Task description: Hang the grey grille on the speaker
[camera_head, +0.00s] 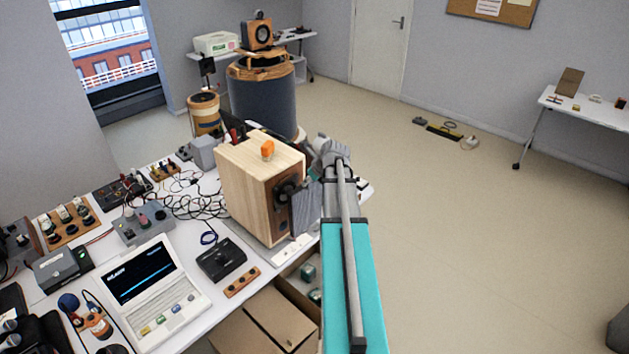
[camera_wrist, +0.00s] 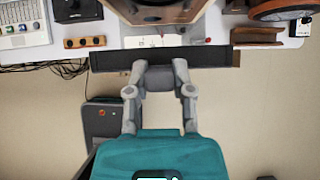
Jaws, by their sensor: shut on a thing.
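The speaker (camera_head: 262,180) is a pale wooden box on the white workbench, with its dark driver (camera_head: 287,192) on the face toward my arm. An orange object (camera_head: 267,149) sits on its top. My gripper (camera_wrist: 160,70) is shut on the grey grille (camera_wrist: 115,59), seen nearly edge-on as a wide dark bar in the wrist view. The grille also shows in the head view (camera_head: 306,208), in front of the speaker's face. A gap shows between grille and speaker (camera_wrist: 188,14) in the wrist view. My arm hides the gripper's fingers in the head view.
The workbench (camera_head: 205,328) is crowded left of the speaker with a laptop (camera_head: 150,285), a black box (camera_head: 221,260) and cables. Cardboard boxes (camera_head: 270,325) lie below its edge. A large drum (camera_head: 264,100) stands behind.

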